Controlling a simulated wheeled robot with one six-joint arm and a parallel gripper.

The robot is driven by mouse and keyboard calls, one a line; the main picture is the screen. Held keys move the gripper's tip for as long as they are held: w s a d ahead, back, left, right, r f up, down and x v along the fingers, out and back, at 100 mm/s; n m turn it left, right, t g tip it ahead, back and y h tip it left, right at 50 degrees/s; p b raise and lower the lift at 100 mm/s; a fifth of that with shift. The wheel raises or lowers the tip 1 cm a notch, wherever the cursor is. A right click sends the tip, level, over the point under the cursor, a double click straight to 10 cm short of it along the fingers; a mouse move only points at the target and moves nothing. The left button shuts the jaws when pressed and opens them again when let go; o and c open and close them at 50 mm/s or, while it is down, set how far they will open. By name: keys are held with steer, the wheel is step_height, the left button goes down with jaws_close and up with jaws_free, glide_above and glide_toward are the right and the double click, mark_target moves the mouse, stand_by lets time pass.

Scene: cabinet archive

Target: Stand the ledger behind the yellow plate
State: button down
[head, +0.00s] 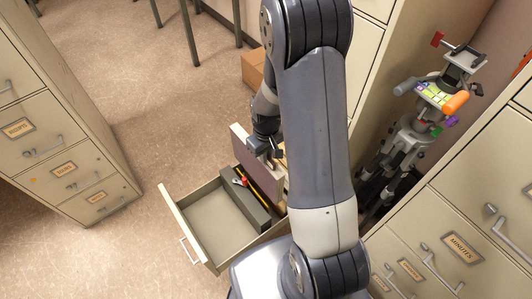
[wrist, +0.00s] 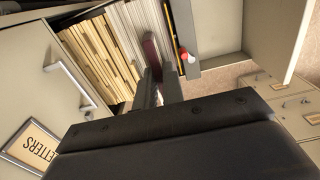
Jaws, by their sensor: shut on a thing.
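My gripper (head: 267,158) is over the open drawer, shut on the ledger (head: 258,178), a mauve-brown board standing upright. In the wrist view the ledger shows as a narrow maroon shape (wrist: 152,52) just beyond my fingertips (wrist: 158,90). A thin yellow strip (head: 248,192), which may be the edge of the yellow plate, runs beside a dark grey block in the drawer. It also shows in the wrist view (wrist: 172,35). My arm hides the drawer's rear part in the head view. I cannot tell whether the ledger touches the drawer floor.
The open drawer (head: 180,222) has bare floor at its front. A red-and-white piece (head: 241,181) is by the grey block (head: 247,206). Tan folders (wrist: 95,55) and white folders (wrist: 127,30) are packed beyond the ledger. Cabinets flank the drawer; a tripod (head: 410,140) stands right.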

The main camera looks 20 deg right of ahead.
mark_target(267, 177)
step_height(267, 177, down, 21)
steer(key=b, duration=1.7)
steer(key=shift+r+b, duration=0.2)
steer(key=shift+b, duration=0.15)
steer(key=shift+f, duration=0.15)
stand_by(0.3)
steer(key=c, duration=1.5)
jaws_free()
steer(key=shift+o, duration=0.2)
steer(key=shift+r+p, duration=2.4)
steer(key=shift+r, duration=1.1)
